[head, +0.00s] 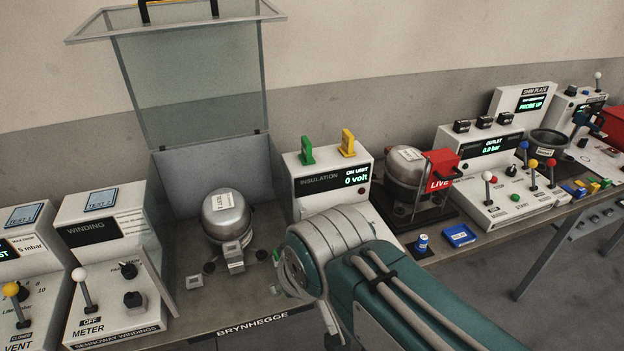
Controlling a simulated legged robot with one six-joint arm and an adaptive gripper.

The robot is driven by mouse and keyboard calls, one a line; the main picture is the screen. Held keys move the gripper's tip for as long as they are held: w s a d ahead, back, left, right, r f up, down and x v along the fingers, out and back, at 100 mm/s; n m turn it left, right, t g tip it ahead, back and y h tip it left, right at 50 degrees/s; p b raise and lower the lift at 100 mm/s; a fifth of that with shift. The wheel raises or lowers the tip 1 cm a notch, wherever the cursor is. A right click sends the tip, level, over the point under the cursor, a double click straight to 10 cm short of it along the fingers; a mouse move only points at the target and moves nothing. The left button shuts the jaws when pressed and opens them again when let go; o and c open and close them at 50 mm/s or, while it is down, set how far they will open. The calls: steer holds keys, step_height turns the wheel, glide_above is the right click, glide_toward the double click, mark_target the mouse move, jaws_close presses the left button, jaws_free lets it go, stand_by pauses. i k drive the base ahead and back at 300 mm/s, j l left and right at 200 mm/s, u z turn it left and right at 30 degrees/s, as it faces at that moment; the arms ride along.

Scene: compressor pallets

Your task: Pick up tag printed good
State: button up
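I cannot read the word good on anything in the head view. Several small blue, yellow and green pieces (581,191) lie near the bench's front edge at the far right; any print on them is too small to read. A flat blue tray-like piece (460,235) with unreadable lettering lies right of centre, beside a small blue cylinder (422,243). A green upright piece (307,150) and a yellow one (348,143) stand on the insulation unit. My arm reaches in from the bottom, but my gripper does not show.
A silver compressor (226,217) sits under a raised clear lid (190,85). A second compressor (405,165) stands beside a red LIVE box (440,170). Winding (105,240) and outlet (485,150) units with levers line the bench. Some bare bench shows around the blue pieces.

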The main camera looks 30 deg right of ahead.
mark_target(306, 157)
steer(key=z, duration=1.05)
steer(key=j+z, duration=0.3)
steer(key=j, duration=0.15)
steer(key=k+j+z, duration=0.15)
steer(key=j+z, duration=0.15)
steer(key=k+j+z, duration=0.25)
steer(key=j, duration=0.2)
steer(key=k+j, duration=0.1)
steer(key=j, duration=0.25)
steer(key=k+j, duration=0.1)
steer(key=j, duration=0.2)
